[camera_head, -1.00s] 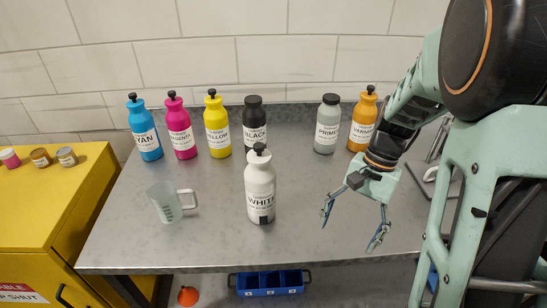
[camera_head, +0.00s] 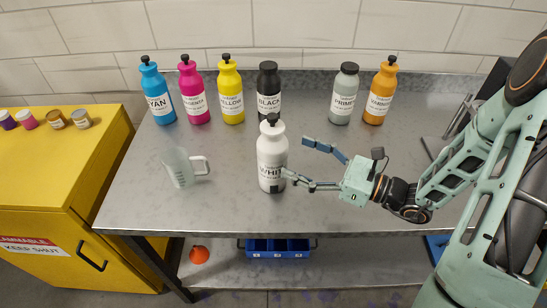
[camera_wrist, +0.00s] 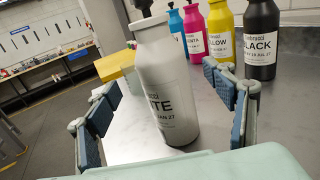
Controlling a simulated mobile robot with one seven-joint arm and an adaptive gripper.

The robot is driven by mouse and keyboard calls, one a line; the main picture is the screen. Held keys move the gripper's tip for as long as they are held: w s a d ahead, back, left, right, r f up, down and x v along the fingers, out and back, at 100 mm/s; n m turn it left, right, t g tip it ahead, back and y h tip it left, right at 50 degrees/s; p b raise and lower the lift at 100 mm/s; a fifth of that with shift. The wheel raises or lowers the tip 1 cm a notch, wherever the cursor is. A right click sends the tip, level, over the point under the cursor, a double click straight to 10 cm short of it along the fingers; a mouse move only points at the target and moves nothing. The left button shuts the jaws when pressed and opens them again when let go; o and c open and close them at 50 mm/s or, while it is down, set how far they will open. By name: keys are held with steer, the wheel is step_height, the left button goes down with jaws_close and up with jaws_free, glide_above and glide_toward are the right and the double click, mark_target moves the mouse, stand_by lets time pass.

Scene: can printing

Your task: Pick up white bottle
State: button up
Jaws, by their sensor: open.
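The white bottle (camera_head: 271,160) stands upright on the grey metal table, with a black cap and a label reading WHITE. My gripper (camera_head: 296,162) is open and level, just right of the bottle, with its fingers pointing left toward it. In the wrist view the white bottle (camera_wrist: 168,85) stands ahead, between the two blue-padded fingers of my gripper (camera_wrist: 165,120). One fingertip overlaps the bottle's lower label in the head view; I cannot tell whether it touches.
Cyan (camera_head: 158,95), magenta (camera_head: 194,95), yellow (camera_head: 230,95), black (camera_head: 269,95), primer (camera_head: 344,98) and varnish (camera_head: 381,95) bottles line the back of the table. A clear measuring jug (camera_head: 180,168) stands left of the white bottle. A yellow cabinet (camera_head: 60,160) is at left.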

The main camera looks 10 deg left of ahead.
mark_target(272, 146)
steer(key=p+x, duration=0.1)
steer(key=x, duration=0.6)
steer(key=shift+w+a+p, duration=0.15)
steer(key=shift+a+p, duration=0.15)
steer(key=shift+p, duration=0.05)
steer(key=shift+c, duration=0.6)
jaws_close()
